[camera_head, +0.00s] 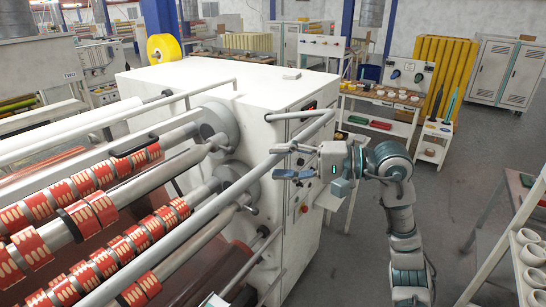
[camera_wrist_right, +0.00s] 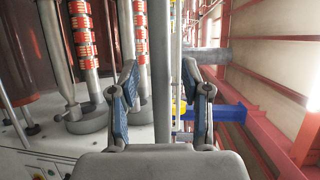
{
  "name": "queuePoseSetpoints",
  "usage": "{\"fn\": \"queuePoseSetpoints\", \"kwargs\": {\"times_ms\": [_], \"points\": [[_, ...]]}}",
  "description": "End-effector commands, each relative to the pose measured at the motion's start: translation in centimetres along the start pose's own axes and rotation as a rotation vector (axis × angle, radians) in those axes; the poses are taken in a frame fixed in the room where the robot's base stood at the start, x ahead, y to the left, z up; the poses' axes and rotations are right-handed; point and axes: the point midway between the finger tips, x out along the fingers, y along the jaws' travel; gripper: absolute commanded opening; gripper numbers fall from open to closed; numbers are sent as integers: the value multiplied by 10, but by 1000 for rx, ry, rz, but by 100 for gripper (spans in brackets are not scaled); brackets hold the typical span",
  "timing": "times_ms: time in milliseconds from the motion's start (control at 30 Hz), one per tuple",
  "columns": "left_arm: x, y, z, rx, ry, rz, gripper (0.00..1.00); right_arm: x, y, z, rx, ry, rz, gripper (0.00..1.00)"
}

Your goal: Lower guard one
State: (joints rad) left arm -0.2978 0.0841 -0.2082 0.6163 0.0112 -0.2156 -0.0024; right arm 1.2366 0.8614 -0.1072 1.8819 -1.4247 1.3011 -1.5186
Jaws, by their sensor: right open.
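A long grey tubular guard bar (camera_head: 205,212) runs diagonally along the front of the white machine, in front of the rollers. At its right end a bent tube reaches back toward the machine's end housing. My right gripper (camera_head: 287,161) is beside this right end, its two fingers open and pointing left toward the bar. In the right wrist view a grey bar (camera_wrist_right: 161,70) runs upright between the two open, blue-padded fingers (camera_wrist_right: 161,98), with space on both sides. Whether it touches the palm is hidden. My left gripper is not seen.
Rollers with red-and-white tape rolls (camera_head: 100,208) lie behind the bar. The white machine housing (camera_head: 220,75) with its control panel stands close to my right gripper. A tool cart (camera_head: 380,110) is behind; a shelf with white rolls (camera_head: 530,255) is at right. Open floor lies between.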

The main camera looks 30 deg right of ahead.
Motion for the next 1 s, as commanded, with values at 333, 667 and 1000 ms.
{"fn": "queuePoseSetpoints", "kwargs": {"times_ms": [333, 667, 1000], "points": [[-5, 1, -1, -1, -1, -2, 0, 23, 1, -2, 3, 1, -2, 48], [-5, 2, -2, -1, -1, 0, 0, 24, 1, -2, 3, 0, -1, 12], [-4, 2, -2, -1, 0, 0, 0, 26, 2, 0, 3, -2, 1, 0]]}}
